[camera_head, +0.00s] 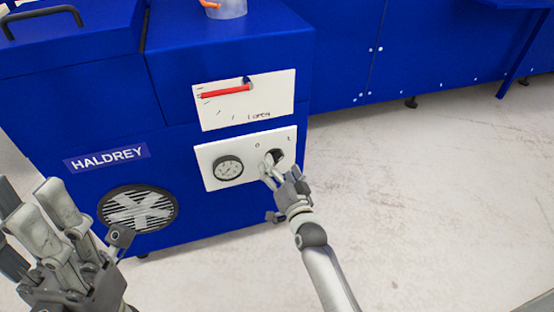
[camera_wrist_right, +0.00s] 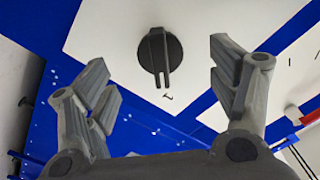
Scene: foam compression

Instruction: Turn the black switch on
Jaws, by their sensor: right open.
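The black switch (camera_head: 277,156) is a round knob on the lower white panel of the blue machine, with a 0 mark to its upper left and another mark to its upper right. In the right wrist view the switch (camera_wrist_right: 160,55) shows its raised bar close to upright in the picture, with a small dark mark just below it. My right gripper (camera_head: 268,172) is in front of the switch and partly hides it. In the wrist view its fingers (camera_wrist_right: 165,85) are apart on either side of the switch, with nothing between them visibly gripped. My left gripper (camera_head: 85,215) is open and empty at lower left.
A round gauge (camera_head: 229,169) sits left of the switch. Above is a white panel (camera_head: 270,95) with a red handle (camera_head: 226,92). A fan grille (camera_head: 138,209) is at lower left. The pale floor to the right is clear.

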